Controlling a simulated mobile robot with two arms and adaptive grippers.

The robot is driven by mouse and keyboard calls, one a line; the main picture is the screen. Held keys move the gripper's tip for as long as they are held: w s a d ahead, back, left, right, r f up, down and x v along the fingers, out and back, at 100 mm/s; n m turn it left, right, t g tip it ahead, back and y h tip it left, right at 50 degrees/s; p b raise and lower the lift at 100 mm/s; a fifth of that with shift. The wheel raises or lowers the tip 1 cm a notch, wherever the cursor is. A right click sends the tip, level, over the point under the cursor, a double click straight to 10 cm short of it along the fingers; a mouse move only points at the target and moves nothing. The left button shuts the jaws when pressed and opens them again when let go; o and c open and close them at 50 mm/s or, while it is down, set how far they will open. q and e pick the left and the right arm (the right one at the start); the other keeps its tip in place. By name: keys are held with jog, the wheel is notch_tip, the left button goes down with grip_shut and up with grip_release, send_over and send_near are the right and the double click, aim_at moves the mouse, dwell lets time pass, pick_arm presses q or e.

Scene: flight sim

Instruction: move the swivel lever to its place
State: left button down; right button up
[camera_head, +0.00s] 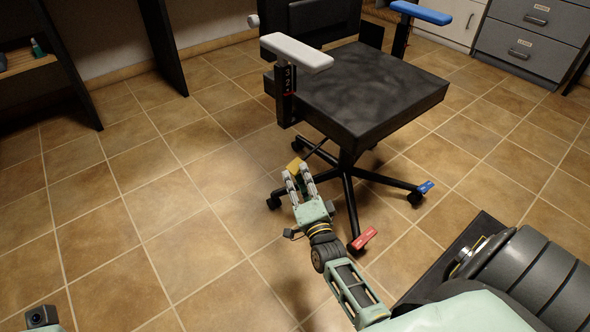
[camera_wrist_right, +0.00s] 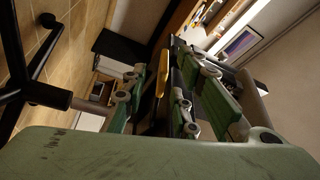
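The swivel lever is a dark rod under the chair seat, with a yellow end (camera_head: 294,164). My right gripper (camera_head: 298,175) is low beside the chair, its fingertips close to the yellow end. Its two fingers stand apart. In the right wrist view the yellow piece (camera_wrist_right: 161,81) shows between the green finger pads, with gaps at its sides; I cannot tell whether a pad touches it. The office chair's black seat (camera_head: 357,88) is above and right of the gripper. My left gripper is out of view.
The chair has a white armrest (camera_head: 296,52), a blue armrest (camera_head: 421,12), and red (camera_head: 363,239) and blue (camera_head: 425,187) pieces on its base legs. Grey drawers (camera_head: 527,38) stand at the back right. The tiled floor (camera_head: 130,215) at left is clear.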

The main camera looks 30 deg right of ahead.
jog(key=v, duration=0.8)
jog(key=shift+w, duration=0.1)
